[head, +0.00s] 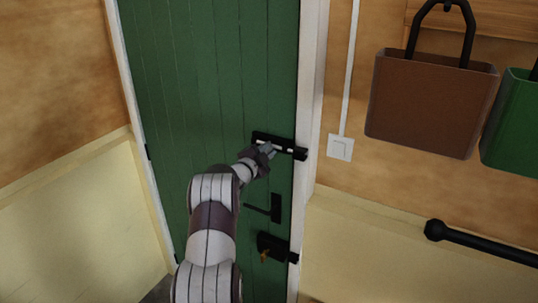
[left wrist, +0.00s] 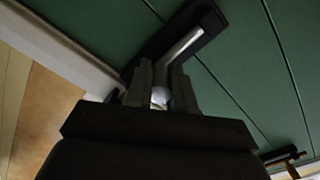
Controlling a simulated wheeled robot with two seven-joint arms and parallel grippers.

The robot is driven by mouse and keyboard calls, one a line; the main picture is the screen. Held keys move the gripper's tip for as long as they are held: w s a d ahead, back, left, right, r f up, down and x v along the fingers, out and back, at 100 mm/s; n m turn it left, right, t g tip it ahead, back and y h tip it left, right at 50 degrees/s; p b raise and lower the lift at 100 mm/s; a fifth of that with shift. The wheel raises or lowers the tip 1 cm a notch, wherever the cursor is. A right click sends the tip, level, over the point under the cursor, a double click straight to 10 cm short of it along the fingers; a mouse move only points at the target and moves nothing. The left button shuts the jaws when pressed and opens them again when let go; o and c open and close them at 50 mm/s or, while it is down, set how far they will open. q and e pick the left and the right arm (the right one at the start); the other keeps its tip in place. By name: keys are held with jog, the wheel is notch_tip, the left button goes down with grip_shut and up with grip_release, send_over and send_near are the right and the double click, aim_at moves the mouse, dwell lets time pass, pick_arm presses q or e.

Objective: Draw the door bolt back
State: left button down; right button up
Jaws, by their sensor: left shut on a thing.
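The green door (head: 215,70) is closed in its white frame. The door bolt (head: 289,149) is a light metal rod on a black plate, near the door's right edge, with a black keeper on the frame. My left gripper (head: 268,149) is at the bolt and covers part of it. In the left wrist view my left gripper (left wrist: 160,92) is shut on the bolt's pale round knob (left wrist: 160,97). The silvery rod (left wrist: 184,45) runs up and right from there along its black plate. How far the rod reaches into the keeper is hidden. My right gripper is not in view.
Below the bolt are a black door handle (head: 275,208) and a black lock (head: 273,246) with a brass key. Right of the frame are a white switch (head: 340,148), a hanging brown bag (head: 430,105), a green bag (head: 514,125) and a black rail (head: 485,244).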

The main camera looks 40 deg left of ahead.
pick_arm(q)
jog(key=a, duration=0.4)
jog(key=shift+s+a+b, duration=0.3)
jog(key=shift+a+b, duration=0.1)
jog(key=shift+d+r, duration=0.15)
jog(key=shift+d, duration=0.2)
jog(key=shift+w, duration=0.15)
jog(key=c, duration=1.1)
grip_release()
jog(key=shift+o, duration=0.7)
jog(key=shift+s+a, duration=0.2)
jog(key=shift+a, duration=0.1)
jog(key=shift+d, duration=0.1)
jog(key=b, duration=0.6)
send_near(260, 143)
jog(key=s, duration=0.6)
jog(key=shift+d, duration=0.3)
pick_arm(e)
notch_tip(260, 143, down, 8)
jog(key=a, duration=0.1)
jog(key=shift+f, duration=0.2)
